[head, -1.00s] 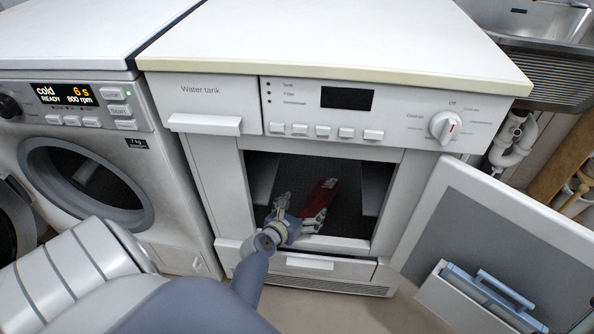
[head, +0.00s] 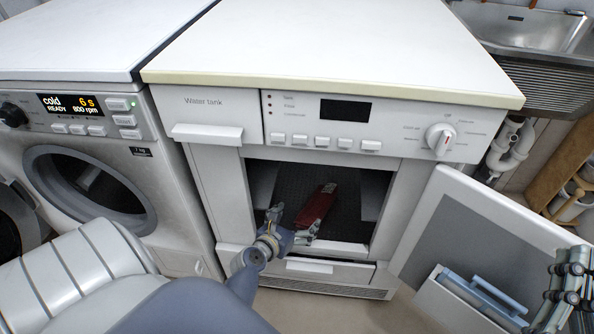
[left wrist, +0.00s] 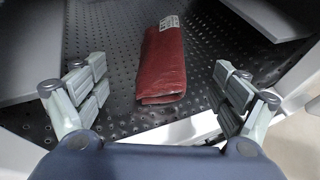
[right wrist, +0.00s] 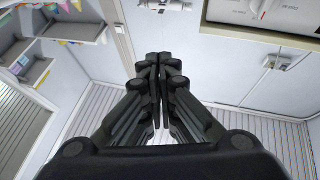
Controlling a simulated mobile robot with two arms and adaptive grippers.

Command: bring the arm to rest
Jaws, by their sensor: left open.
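My left gripper (head: 292,226) is at the open mouth of the dryer. In the left wrist view its fingers (left wrist: 168,88) are spread wide with nothing held. A folded red cloth (head: 317,206) with a pale label lies on the dark perforated floor inside; it also shows in the left wrist view (left wrist: 163,65), ahead of and between the fingers, apart from them. My right gripper (head: 566,296) is at the lower right edge of the head view, in front of the open door. In the right wrist view its dark fingers (right wrist: 159,68) are pressed together, with nothing visible between them.
The white dryer door (head: 500,230) is swung open to the right, with a bin (head: 465,300) on its inner side. A washing machine (head: 90,190) stands at left. The compartment's side walls and front lip flank my left gripper. A sink (head: 520,28) is at the back right.

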